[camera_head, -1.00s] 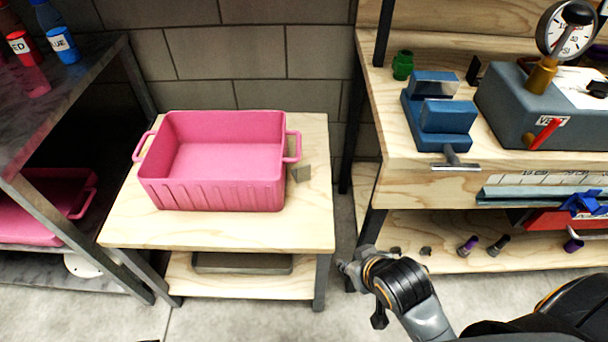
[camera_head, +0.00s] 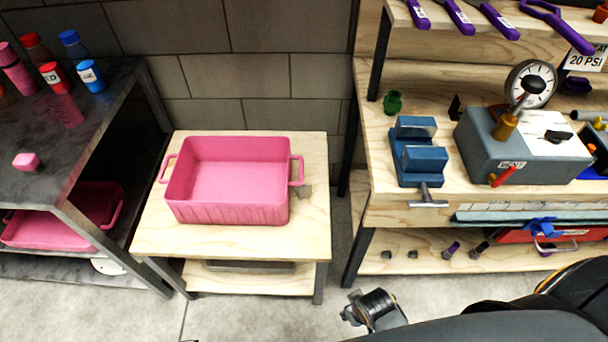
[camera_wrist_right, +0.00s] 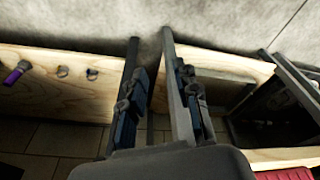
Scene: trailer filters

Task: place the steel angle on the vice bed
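My right gripper (camera_head: 352,310) is low in front of the gap between table and bench, away from both. In the right wrist view its fingers (camera_wrist_right: 160,95) are apart with nothing between them. My left gripper is out of view.
The pink bin (camera_head: 229,208) fills much of the small table (camera_head: 250,240). A grey gauge box (camera_head: 520,145) stands right of the vice, and a green bottle (camera_head: 393,103) behind it. A dark shelf (camera_head: 110,150) with bottles is at left. The table's front strip is clear.

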